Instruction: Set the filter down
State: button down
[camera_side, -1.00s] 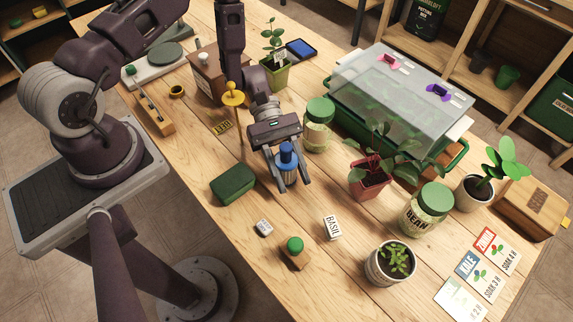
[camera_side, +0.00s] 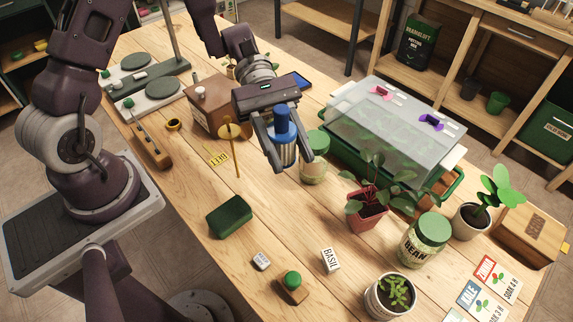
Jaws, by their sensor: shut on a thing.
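The filter is a silvery cylinder with a blue top (camera_side: 283,122). My gripper (camera_side: 289,160) is shut on it, with one finger on each side, and holds it upright. The filter and fingers appear raised above the wooden table, in front of and partly over a green-lidded jar (camera_side: 316,143). The filter's lower end is partly hidden by the fingers, so its exact height is hard to tell.
A clear-lidded tray (camera_side: 390,125) and a red-potted plant (camera_side: 367,212) are to the right. A green block (camera_side: 230,216) lies front left. Bare table (camera_side: 275,220) lies below the gripper.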

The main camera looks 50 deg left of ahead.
jog(key=w+a+f+n+t+y, duration=0.1)
jog(key=w+a+n+t, duration=0.5)
jog(key=a, duration=0.2)
jog(key=w+a+n+t+y, duration=0.1)
jog(key=w+a+n+t, duration=0.45)
jog(key=a, duration=0.35)
jog(key=shift+m+t, duration=0.25)
jog(key=shift+m, duration=0.1)
jog(key=w+d+f, duration=0.1)
jog(key=f, duration=0.8)
jog(key=w+d+f, duration=0.1)
jog(key=f, duration=0.3)
jog(key=shift+w+d+f, duration=0.35)
jog(key=shift+f, duration=0.05)
jog(key=shift+f, duration=0.35)
jog(key=shift+f, duration=0.25)
jog(key=c, duration=0.9)
grip_release()
jog(key=shift+o, duration=0.2)
jog(key=shift+r, duration=0.1)
